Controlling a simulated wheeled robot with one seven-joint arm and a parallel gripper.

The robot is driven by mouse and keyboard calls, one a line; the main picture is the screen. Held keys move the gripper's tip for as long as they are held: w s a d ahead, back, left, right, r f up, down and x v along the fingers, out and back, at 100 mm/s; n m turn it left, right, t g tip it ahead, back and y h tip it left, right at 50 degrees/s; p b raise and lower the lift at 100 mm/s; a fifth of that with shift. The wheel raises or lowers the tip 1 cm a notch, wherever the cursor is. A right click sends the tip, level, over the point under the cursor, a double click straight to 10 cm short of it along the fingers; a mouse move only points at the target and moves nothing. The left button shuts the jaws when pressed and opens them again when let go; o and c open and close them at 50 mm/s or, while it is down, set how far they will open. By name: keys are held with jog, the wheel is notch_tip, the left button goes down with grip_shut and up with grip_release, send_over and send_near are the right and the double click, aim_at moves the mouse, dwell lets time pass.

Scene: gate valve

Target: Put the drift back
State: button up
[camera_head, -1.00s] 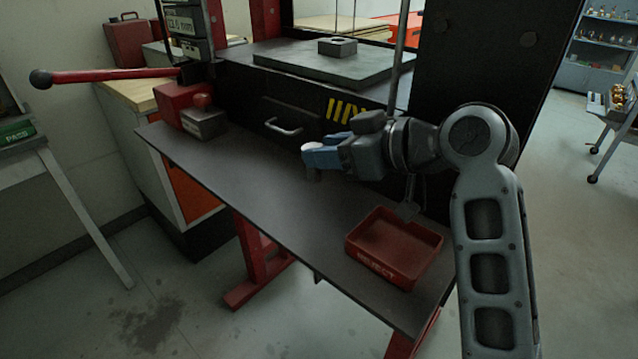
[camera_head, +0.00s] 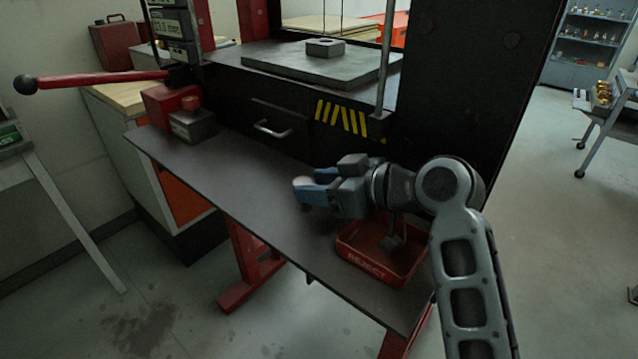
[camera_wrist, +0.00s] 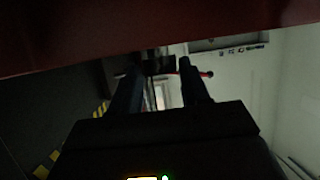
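I cannot make out the drift for certain in either view. My gripper (camera_head: 308,191) hangs over the bench, level and pointing left, with its blue fingers apart. The wrist view also shows my gripper (camera_wrist: 160,72), with two dark fingers apart and no clearly held thing between them. A thin grey piece (camera_head: 393,238) with a wide lower end stands at the red REJECT tray, partly behind my arm. I cannot tell whether it is the drift. The red REJECT tray (camera_head: 362,262) is below and right of my gripper.
The black press has a drawer handle (camera_head: 272,130) and yellow stripes (camera_head: 340,117). A grey plate (camera_head: 300,66) bears a small block (camera_head: 325,47). A red lever (camera_head: 95,79) reaches left above a grey block (camera_head: 193,125). The bench middle (camera_head: 235,180) is clear.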

jog(key=o, duration=0.4)
jog(key=shift+c, duration=0.2)
jog(key=shift+r, duration=0.25)
jog(key=b+v, duration=0.1)
jog(key=v, duration=1.1)
